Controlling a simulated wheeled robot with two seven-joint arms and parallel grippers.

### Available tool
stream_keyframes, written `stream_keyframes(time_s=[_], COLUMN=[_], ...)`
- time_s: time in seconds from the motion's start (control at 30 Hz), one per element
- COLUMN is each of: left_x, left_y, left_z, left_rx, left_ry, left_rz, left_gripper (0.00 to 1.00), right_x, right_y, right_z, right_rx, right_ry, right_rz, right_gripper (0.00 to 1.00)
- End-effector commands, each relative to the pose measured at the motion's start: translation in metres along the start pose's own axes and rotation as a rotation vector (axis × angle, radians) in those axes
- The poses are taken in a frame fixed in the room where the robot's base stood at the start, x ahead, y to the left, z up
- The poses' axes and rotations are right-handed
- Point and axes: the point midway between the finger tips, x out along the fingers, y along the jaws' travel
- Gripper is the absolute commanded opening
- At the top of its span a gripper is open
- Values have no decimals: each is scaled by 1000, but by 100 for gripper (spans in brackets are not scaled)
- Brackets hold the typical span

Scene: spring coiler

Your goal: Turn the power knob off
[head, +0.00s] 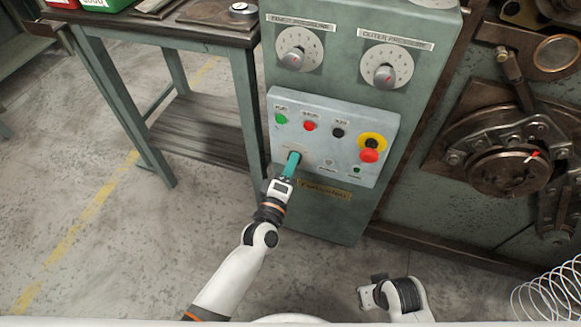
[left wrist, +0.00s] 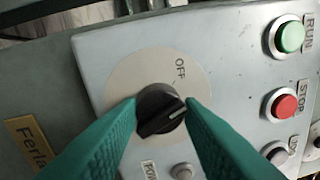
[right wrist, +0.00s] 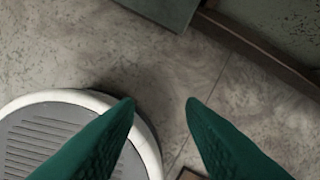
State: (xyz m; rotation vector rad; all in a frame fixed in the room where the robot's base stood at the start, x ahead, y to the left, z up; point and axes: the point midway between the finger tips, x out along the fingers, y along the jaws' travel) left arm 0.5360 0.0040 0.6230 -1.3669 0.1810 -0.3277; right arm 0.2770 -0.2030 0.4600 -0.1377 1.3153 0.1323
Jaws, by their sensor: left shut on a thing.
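The black power knob (left wrist: 158,110) sits on a round beige dial plate (left wrist: 118,72) on the grey control panel (head: 340,120). Its white pointer line points right and slightly up in the left wrist view, to the right of the OFF mark (left wrist: 180,68) and not at it. My left gripper (head: 292,159) is at the panel's lower left, its green fingers shut on the knob's sides. In the head view the fingers mostly hide the knob. My right gripper (right wrist: 160,101) is open and empty, low over the floor; its wrist shows at the bottom of the head view.
The panel carries a green RUN button (head: 281,119), a red STOP button (head: 309,126), a black button (head: 338,132) and a red emergency button on yellow (head: 370,152). Two pressure dials (head: 300,49) sit above. A workbench (head: 190,35) stands left; a wire coil (head: 548,298) is lower right.

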Motion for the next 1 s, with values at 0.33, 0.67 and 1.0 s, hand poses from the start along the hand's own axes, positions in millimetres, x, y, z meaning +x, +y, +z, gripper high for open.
stream_keyframes(time_s=[0.33, 0.67, 1.0], left_x=[-1, -1, -1], left_y=[3, 2, 2], left_z=[-1, -1, -2], left_rx=[-264, -388, -414], left_ry=[-17, -26, -27], left_rz=[1, -1, 0], left_gripper=[11, 11, 11], right_x=[-25, -39, -42], right_y=[-1, -2, -2], right_z=[8, 11, 12], right_rx=[2, 3, 4], right_ry=[-17, -24, -24], right_rz=[-3, -4, -5], right_gripper=[36, 36, 36])
